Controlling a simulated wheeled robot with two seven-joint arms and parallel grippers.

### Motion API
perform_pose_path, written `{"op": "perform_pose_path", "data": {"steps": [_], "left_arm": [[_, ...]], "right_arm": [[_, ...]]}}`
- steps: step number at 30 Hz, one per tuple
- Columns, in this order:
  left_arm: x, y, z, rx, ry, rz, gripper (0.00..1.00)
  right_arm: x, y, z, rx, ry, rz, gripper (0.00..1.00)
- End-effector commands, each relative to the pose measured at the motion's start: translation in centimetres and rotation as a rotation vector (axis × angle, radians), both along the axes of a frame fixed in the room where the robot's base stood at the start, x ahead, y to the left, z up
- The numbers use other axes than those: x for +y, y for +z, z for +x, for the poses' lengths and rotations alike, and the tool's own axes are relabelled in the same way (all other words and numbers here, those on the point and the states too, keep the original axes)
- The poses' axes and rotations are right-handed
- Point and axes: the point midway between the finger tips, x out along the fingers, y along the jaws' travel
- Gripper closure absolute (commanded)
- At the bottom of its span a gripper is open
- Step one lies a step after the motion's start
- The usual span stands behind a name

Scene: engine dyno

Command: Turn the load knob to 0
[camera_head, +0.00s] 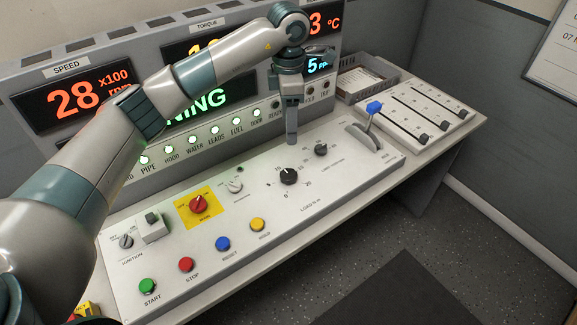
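The load knob (289,176) is a black round dial on the sloped white console, with a printed scale around it and a LOAD label below. A pale mark shows on the upper part of its rim, but its exact setting is too small to read surely. My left arm reaches across the console from the left. My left gripper (291,138) points down just behind and above the knob, apart from it in the picture. Its fingers show as one narrow bar, so their opening is hidden. My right gripper is out of view.
A smaller black knob (321,149) and a blue-topped lever (374,108) stand to the right. A red knob on a yellow plate (198,204) and several coloured buttons lie left. The display panel (70,95) rises behind. A grey tray (365,80) sits at back right.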

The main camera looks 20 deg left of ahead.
Motion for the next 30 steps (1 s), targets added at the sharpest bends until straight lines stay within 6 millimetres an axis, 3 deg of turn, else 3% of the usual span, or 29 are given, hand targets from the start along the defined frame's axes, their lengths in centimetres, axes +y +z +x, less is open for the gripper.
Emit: {"op": "perform_pose_path", "data": {"steps": [17,23,30], "left_arm": [[0.2,-0.6,0.0,0.003,0.002,0.009,0.41],[0.2,-2.7,-0.1,0.005,0.001,0.009,0.41],[0.2,-6.7,-0.1,0.005,0.002,0.008,0.41]], "right_arm": [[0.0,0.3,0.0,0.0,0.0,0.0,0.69],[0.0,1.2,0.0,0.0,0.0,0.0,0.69],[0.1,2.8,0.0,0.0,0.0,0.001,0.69]]}}
